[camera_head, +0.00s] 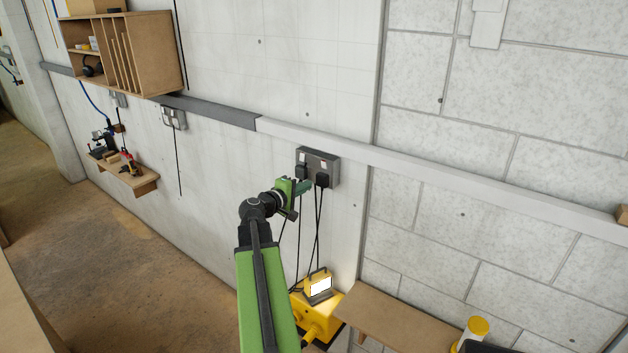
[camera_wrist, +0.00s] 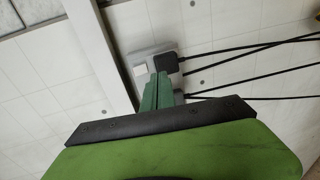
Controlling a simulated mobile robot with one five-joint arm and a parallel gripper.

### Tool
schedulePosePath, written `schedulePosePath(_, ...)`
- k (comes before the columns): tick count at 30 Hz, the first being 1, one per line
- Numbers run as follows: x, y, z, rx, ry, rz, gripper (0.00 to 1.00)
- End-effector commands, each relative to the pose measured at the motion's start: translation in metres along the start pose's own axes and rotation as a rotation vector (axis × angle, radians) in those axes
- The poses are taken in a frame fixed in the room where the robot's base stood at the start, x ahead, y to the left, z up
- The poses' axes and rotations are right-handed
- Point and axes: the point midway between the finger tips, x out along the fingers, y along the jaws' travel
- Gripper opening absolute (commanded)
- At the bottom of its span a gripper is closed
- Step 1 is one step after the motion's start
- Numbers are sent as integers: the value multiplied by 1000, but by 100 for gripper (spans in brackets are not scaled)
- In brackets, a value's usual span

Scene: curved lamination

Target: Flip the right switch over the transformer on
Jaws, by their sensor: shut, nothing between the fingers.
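The grey double socket (camera_head: 333,168) is on the wall below the light rail, with two black plugs in it. Its right switch (camera_head: 323,163) is a small pale rocker above the right plug (camera_head: 322,181); whether it is on or off cannot be told. The right switch also shows in the wrist view (camera_wrist: 140,70), beside the black plug. The yellow transformer (camera_head: 325,322) stands below the socket. My gripper (camera_head: 307,187) is shut and empty, just below the socket near the plugs. In the wrist view its green fingers (camera_wrist: 157,82) reach the socket's edge and hide the left switch; contact cannot be told.
Black cables (camera_head: 318,225) hang from the plugs towards the transformer. A yellow work lamp (camera_head: 319,284) sits on top of it. A wooden bench (camera_head: 395,325) stands at the lower right. Another socket (camera_head: 173,117) and a tool shelf (camera_head: 135,178) are further left.

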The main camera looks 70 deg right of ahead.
Motion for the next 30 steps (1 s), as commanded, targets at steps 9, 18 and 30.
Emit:
schedulePosePath(9, -47, -17, 0, 0, 1, 0, 0)
schedulePosePath(18, -50, -18, 0, 0, 0, 0, 0)
schedulePosePath(30, -70, -26, -27, -8, 47, 0, 0)
